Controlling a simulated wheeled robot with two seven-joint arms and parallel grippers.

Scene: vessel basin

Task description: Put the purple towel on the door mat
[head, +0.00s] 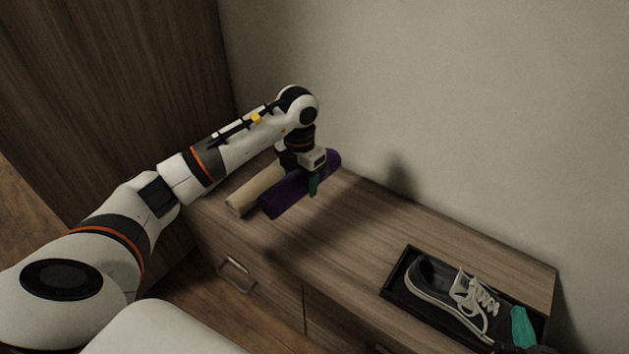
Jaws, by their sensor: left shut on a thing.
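The purple towel (284,196) is a dark rolled bundle at the far left end of the wooden cabinet top. My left gripper (313,184) is shut on it from above, with a teal finger against its near side. The towel seems slightly above the surface, but I cannot tell for sure. Part of it is hidden behind the gripper. The teal finger of my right gripper (522,326) shows at the bottom right, by the shoe; its opening cannot be seen. No door mat can be made out in the head view.
A beige rolled towel (248,197) lies just left of the purple one. A black tray (402,272) with a dark sneaker (441,287) sits on the right of the cabinet top (345,228). Between them the top is clear. A wall stands behind; a tall wooden panel (120,70) is at left.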

